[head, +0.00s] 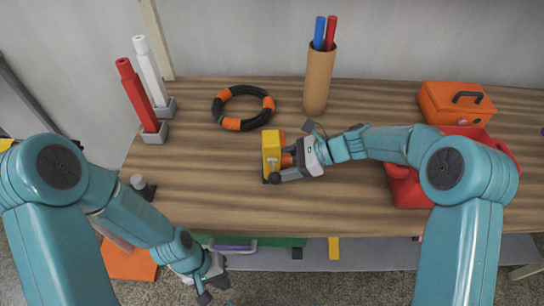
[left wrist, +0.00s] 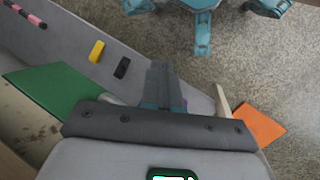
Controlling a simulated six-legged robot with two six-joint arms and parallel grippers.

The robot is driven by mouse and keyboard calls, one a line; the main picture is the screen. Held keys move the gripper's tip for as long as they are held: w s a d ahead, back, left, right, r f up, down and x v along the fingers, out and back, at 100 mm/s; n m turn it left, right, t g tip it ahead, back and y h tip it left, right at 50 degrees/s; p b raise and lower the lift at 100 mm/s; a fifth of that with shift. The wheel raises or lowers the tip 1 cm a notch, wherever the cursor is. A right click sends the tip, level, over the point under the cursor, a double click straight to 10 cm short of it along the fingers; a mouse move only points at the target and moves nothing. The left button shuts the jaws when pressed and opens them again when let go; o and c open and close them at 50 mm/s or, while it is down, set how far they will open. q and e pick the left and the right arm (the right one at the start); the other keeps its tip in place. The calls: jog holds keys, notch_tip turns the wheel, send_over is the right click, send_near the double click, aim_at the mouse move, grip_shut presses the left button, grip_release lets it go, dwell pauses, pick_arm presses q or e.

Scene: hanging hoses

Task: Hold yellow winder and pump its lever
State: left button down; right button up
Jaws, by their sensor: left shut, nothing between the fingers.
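The yellow winder (head: 271,152) stands on the table near its middle, with an orange part on its right side. A dark round knob on a grey rod, which looks like its lever (head: 275,178), shows at its lower front. My right gripper (head: 289,159) reaches in from the right with its fingers closed around the winder's orange part; the fingertips are partly hidden. My left gripper (head: 207,295) is low in front of the table, below its front edge and well apart from the winder. In the left wrist view its fingers (left wrist: 161,78) are together and empty.
A red bin (head: 405,187) and orange toolbox (head: 455,103) are right. A green panel (left wrist: 50,100) and orange sheet (left wrist: 259,124) lie low.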

pick_arm(q)
jog(key=w+a+r+m+t+y, duration=0.1)
jog(key=w+a+r+m, duration=0.15)
jog(key=r+m, duration=0.5)
jog(key=w+a+r+m+t+y, duration=0.1)
jog(key=w+r+m, duration=0.3)
jog(key=r, duration=0.6)
jog(key=w+a+r+m+y, duration=0.1)
jog(key=w+a+r+m, duration=0.15)
jog(key=r+m, duration=0.5)
jog(key=w+d+r+n+t, duration=0.1)
jog(key=w+d+r+n, duration=0.1)
jog(key=d+r+n, duration=0.45)
jog(key=w+d+r+n, duration=0.25)
jog(key=d+r, duration=0.55)
jog(key=d, duration=0.4)
jog(key=shift+n, duration=0.4)
jog(key=shift+s+d+f, duration=0.1)
jog(key=shift+f, duration=1.4)
jog(key=shift+d+f, duration=0.1)
jog(key=shift+f, duration=1.4)
jog(key=c, duration=1.8)
grip_release()
jog(key=shift+o, duration=1)
